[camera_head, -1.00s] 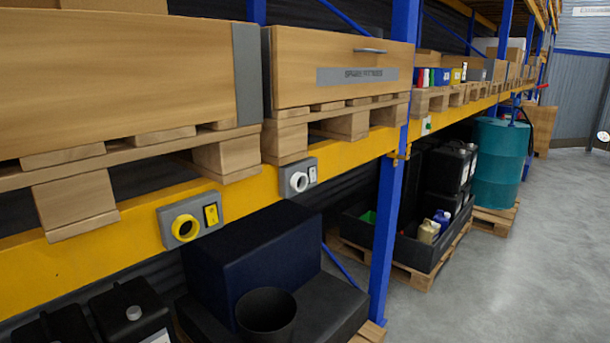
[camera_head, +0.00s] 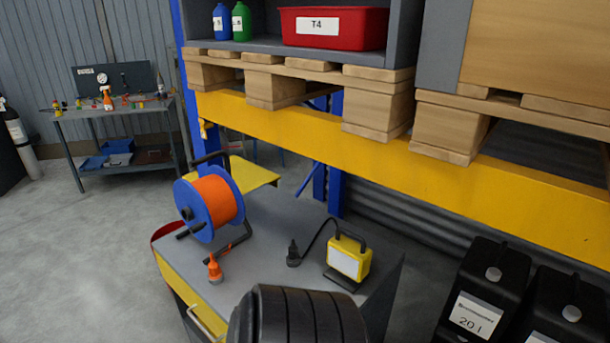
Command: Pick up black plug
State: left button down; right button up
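The black plug (camera_head: 293,254) stands on the grey top of a cabinet (camera_head: 262,262), left of a small yellow work lamp (camera_head: 349,258). A black cable arches from the plug to the lamp. An orange plug (camera_head: 214,268) sits further left on the same top, near a cable reel (camera_head: 209,203) with blue flanges and orange cable. Neither of my grippers is in view.
A yellow shelf beam (camera_head: 300,130) with pallets runs above and behind the cabinet. A ribbed black object (camera_head: 297,316) covers the cabinet's front at bottom centre. Black canisters (camera_head: 484,295) stand at right. Open floor (camera_head: 90,250) lies at left.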

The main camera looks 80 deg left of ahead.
aim_at(292, 257)
jog(key=u, duration=0.45)
jog(key=j+u, duration=0.1)
jog(key=u, duration=1.25)
jog(key=j+u, duration=0.1)
jog(key=u, duration=0.8)
jog(key=i, duration=0.05)
